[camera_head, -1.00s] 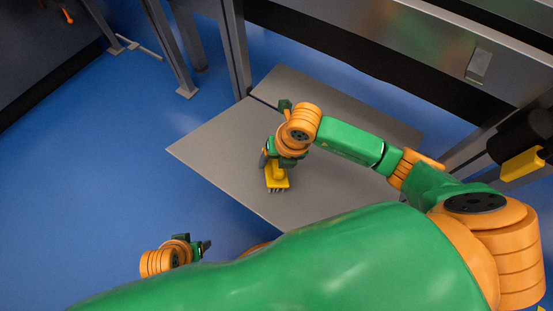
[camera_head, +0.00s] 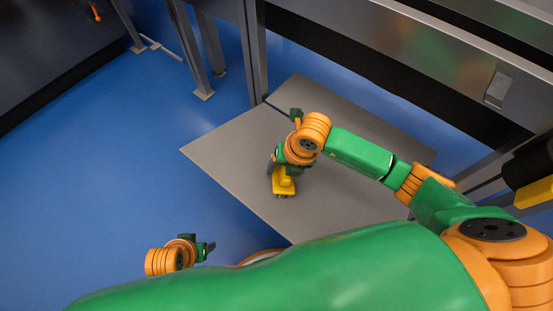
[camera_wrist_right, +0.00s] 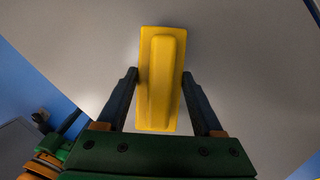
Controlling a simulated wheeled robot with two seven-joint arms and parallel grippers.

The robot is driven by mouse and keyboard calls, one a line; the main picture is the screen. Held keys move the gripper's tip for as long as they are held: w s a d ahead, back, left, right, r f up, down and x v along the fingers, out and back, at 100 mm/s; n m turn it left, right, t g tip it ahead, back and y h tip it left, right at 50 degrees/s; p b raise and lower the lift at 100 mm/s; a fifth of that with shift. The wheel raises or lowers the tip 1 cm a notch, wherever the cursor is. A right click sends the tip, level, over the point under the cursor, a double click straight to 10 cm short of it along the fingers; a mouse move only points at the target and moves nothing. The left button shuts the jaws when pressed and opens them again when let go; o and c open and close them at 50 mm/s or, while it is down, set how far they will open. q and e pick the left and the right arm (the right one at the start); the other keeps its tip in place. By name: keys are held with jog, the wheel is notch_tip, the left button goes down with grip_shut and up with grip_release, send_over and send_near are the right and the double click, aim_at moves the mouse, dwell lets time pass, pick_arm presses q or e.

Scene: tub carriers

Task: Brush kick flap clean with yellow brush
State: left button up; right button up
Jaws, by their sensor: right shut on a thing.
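The kick flap (camera_head: 236,150) is a grey flat plate lying low over the blue floor, in the middle of the head view. The yellow brush (camera_head: 284,186) is over its front part, dark bristles down; I cannot tell whether they touch the plate. My right gripper (camera_head: 282,169) is shut on the brush. In the right wrist view the brush's yellow back (camera_wrist_right: 160,80) sits between both fingers, with the grey plate behind it. No dirt shows clearly on the plate. My left gripper (camera_head: 208,248) is off the plate's front left edge, apart from it; its jaw opening is unclear.
A grey upright post (camera_head: 256,55) stands at the flap's back edge, with a metal frame and panel (camera_head: 420,50) behind and to the right. More post feet (camera_head: 203,94) stand on the floor at the back left. The blue floor (camera_head: 90,190) at left is clear.

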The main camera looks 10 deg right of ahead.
jog(key=shift+s+d, duration=0.3)
jog(key=shift+s, duration=0.05)
jog(key=shift+r, duration=0.1)
jog(key=r+p, duration=0.1)
jog(key=w+d+r+p, duration=0.1)
jog(key=r+p, duration=0.3)
jog(key=shift+w+d+r, duration=0.15)
jog(key=shift+d+r, duration=0.1)
jog(key=shift+d, duration=0.05)
jog(key=r, duration=0.1)
jog(key=r+p, duration=0.1)
jog(key=p, duration=0.1)
jog(key=shift+w+d+r, duration=0.3)
jog(key=shift+d+r, duration=0.1)
jog(key=shift+r, duration=0.1)
